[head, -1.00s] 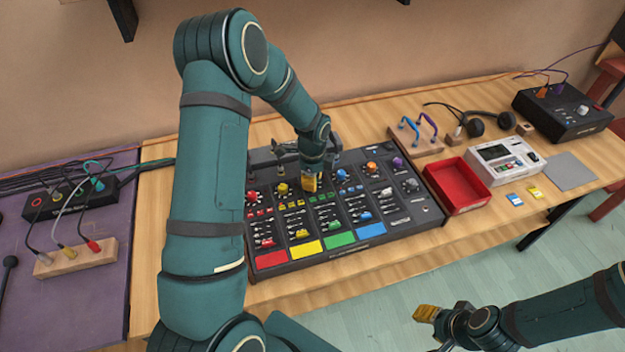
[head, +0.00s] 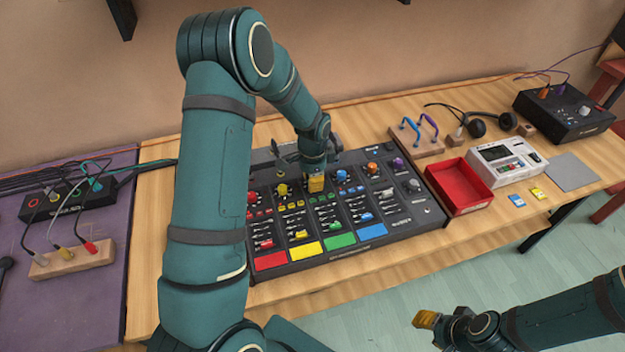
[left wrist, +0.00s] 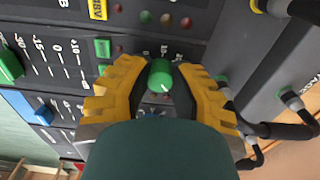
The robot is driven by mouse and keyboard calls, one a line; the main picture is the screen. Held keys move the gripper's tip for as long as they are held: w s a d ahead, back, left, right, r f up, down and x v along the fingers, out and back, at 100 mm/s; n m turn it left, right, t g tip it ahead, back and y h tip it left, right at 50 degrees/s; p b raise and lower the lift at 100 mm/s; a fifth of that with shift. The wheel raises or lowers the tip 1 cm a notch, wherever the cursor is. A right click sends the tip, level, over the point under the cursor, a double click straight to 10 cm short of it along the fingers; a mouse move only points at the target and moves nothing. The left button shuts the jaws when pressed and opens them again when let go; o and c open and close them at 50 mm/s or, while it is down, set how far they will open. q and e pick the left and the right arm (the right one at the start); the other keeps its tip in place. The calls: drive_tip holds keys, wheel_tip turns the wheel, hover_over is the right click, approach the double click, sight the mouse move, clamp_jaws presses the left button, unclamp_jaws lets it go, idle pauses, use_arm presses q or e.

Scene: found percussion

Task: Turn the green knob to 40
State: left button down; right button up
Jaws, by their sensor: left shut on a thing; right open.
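The green knob (left wrist: 161,75) shows in the left wrist view between the two yellow fingers of my left gripper (left wrist: 160,88). A pale pointer line marks the knob's top. The fingers are shut on it, one at each side. In the head view my left gripper (head: 316,183) is over the mixer panel (head: 385,237), in the row of coloured knobs, and hides the green knob. The knob's scale numbers are too small or covered to read. My right gripper (head: 428,319) is at the lower right, off the table, open and apart from everything.
The yellow knob (head: 282,190) is left of my left gripper and the blue knob (head: 341,176) is right of it. A red tray (head: 472,208) stands beside the mixer. Cables plug into the panel's back edge close by, as the left wrist view shows.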

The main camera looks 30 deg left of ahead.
idle(0.4)
use_arm(q)
drive_tip(key=c, duration=0.8)
unclamp_jaws()
drive_tip(key=shift+o, duration=0.2)
wheel_tip(320, 180, up, 12)
